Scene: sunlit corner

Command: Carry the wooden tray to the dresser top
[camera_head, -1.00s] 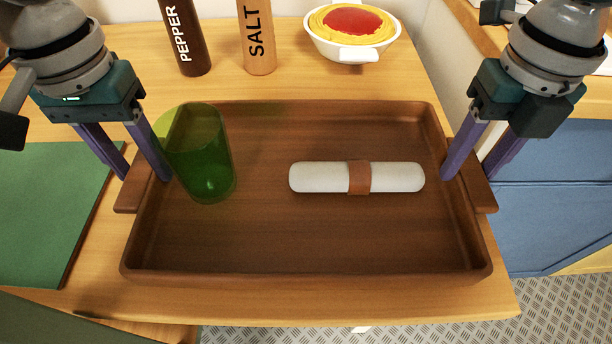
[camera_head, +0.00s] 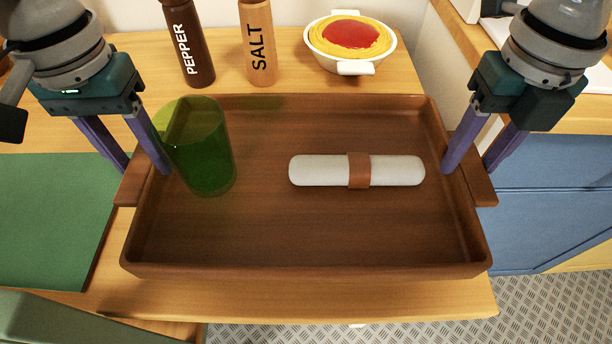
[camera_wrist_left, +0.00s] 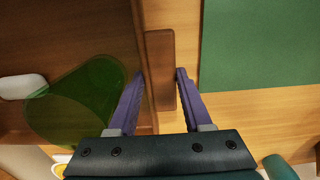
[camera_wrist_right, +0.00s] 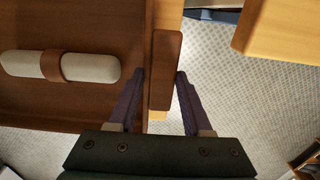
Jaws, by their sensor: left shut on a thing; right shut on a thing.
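The brown wooden tray (camera_head: 300,268) is level over the light wooden table, between my two arms. A green see-through cup (camera_head: 205,150) stands at its left end, and a pale roll with a brown band (camera_head: 315,170) lies right of centre. My left gripper (camera_head: 146,172) is shut on the tray's left handle, also seen in the left wrist view (camera_wrist_left: 160,60). My right gripper (camera_head: 469,172) is shut on the right handle, also seen in the right wrist view (camera_wrist_right: 165,70). The gap between tray and table is hard to judge.
A pepper mill (camera_head: 190,45), a salt mill (camera_head: 258,45) and a white bowl of yellow and red food (camera_head: 350,45) stand behind the tray. A green board (camera_head: 50,210) lies left. A blue-fronted cabinet (camera_head: 550,190) stands right, with patterned floor (camera_head: 550,300) in front.

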